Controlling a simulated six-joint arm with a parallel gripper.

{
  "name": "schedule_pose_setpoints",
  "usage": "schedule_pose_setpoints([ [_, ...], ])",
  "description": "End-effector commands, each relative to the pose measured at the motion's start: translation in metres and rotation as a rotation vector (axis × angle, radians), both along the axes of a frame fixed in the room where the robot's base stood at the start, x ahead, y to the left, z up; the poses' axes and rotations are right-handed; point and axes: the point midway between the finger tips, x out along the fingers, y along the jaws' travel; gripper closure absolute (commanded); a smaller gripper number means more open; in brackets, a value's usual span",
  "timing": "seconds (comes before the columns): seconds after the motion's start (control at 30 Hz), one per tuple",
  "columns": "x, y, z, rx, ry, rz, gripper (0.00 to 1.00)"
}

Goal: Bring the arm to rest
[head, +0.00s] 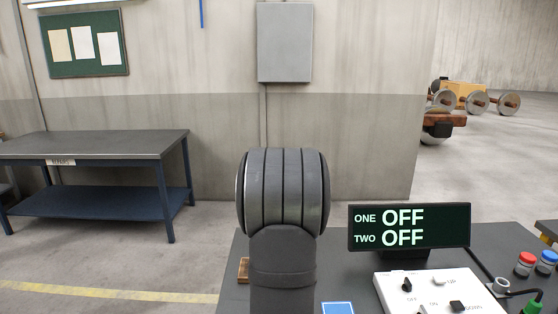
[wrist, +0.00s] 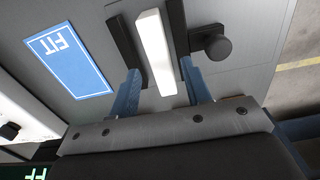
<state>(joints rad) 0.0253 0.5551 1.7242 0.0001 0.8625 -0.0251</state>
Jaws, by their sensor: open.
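My gripper (wrist: 160,68) shows in the wrist view, with two blue fingers set apart and open. A white bar (wrist: 154,45) lies between the fingers, flanked by two dark strips; I cannot tell whether the fingers touch any of these. A dark round knob (wrist: 217,47) sits beside the right strip. In the head view my dark grey arm rises in the middle foreground, and the gripper is hidden there.
A display (head: 409,228) reads ONE OFF and TWO OFF. A white switch box (head: 440,292) stands before it, with red (head: 526,260) and blue (head: 548,258) knobs to the right. A blue FIT label (wrist: 68,60) lies on the grey bench. A workbench (head: 95,146) stands left.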

Motion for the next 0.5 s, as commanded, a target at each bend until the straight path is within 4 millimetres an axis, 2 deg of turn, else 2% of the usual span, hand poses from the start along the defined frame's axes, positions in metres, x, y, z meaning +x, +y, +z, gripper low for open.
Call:
schedule_pose_setpoints([
  [0.03, -0.001, 0.0, -0.012, 0.0, 0.005, 0.0, 0.56],
  [0.2, -0.001, 0.0, -0.043, 0.0, 0.004, 0.0, 0.56],
  [0.23, 0.001, 0.0, -0.03, 0.0, -0.005, 0.0, 0.56],
  [0.4, 0.001, 0.0, 0.006, 0.0, -0.005, 0.0, 0.56],
  [0.5, -0.009, -0.016, 0.016, 0.0, -0.003, -0.004, 0.56],
])
